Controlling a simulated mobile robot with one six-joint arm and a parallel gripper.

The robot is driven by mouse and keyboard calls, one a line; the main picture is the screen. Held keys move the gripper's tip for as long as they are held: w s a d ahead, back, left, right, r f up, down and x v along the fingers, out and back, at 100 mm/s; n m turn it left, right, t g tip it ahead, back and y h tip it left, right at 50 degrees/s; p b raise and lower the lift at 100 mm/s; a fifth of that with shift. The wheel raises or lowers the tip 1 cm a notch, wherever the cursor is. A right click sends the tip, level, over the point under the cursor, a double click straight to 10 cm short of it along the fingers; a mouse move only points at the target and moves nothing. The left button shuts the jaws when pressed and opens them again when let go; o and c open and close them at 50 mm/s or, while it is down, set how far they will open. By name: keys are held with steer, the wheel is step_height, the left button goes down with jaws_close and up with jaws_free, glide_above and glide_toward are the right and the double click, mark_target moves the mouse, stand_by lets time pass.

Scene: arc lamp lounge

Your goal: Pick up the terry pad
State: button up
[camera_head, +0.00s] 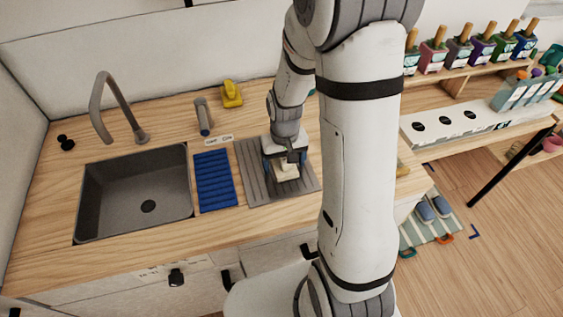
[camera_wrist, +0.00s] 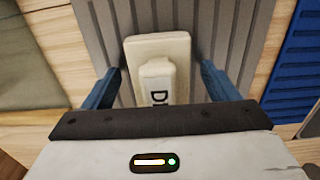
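A cream pad with a raised grip, which I take for the terry pad (camera_wrist: 181,47), lies on the ribbed grey mat (camera_wrist: 103,27). Part of a dark label, seemingly starting with "D", shows on its grip; the rest is hidden by my gripper. My gripper (camera_wrist: 160,68) is open, with one blue finger on each side of the pad and a gap on both sides. In the head view my gripper (camera_head: 284,160) is low over the grey mat (camera_head: 258,187), and the pad (camera_head: 287,172) shows partly beneath it.
A ribbed blue mat (camera_head: 214,180) lies left of the grey one, beside the sink (camera_head: 132,195). A grey upright item (camera_head: 203,117) and a yellow object (camera_head: 231,95) stand behind the mats. Small labels (camera_head: 219,139) sit at their back edge. A shelf with bottles (camera_head: 459,54) is at right.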

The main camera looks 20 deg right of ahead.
steer(key=c, duration=0.9)
steer(key=shift+c, duration=0.2)
